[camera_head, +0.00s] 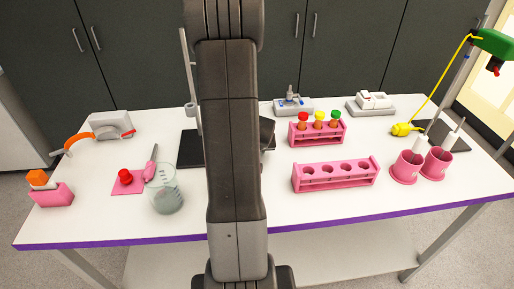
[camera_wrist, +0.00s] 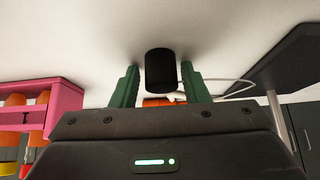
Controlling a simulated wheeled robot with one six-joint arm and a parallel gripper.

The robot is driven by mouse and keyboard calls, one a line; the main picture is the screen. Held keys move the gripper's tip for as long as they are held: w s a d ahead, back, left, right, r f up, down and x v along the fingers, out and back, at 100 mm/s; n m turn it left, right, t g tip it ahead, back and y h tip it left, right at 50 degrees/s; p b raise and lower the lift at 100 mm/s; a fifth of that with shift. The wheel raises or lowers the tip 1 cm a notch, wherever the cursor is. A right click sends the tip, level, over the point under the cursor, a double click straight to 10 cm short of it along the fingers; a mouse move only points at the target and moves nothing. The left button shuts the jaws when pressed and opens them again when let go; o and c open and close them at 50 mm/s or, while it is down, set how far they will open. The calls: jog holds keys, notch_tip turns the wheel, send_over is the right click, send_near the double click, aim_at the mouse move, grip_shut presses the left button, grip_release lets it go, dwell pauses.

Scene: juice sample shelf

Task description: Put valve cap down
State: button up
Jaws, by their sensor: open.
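A black cylinder (camera_wrist: 160,68), which may be the valve cap, is against the white tabletop in the wrist view, where the picture looks upside down. My gripper (camera_wrist: 160,85) has its green fingers apart, one on each side of the cylinder. Gaps show between the cylinder and both fingers. The head view hides my gripper and this cylinder behind my arm. A red knob-like piece (camera_head: 124,175) sits on a pink pad (camera_head: 122,187) at the left of the table in the head view; I cannot tell whether it is a cap.
A pink rack with capped tubes (camera_head: 317,140) stands right of my arm; an empty rack (camera_head: 335,184) is in front. Pink cups (camera_head: 405,170) are at the right, a beaker (camera_head: 165,195) at the left. A dark stand base (camera_wrist: 285,70) is near my gripper.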

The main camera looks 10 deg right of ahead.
jog(key=p+v, duration=0.2)
jog(key=v, duration=1)
jog(key=shift+a+r, duration=0.2)
jog(key=shift+r, duration=0.05)
jog(key=shift+s, duration=0.1)
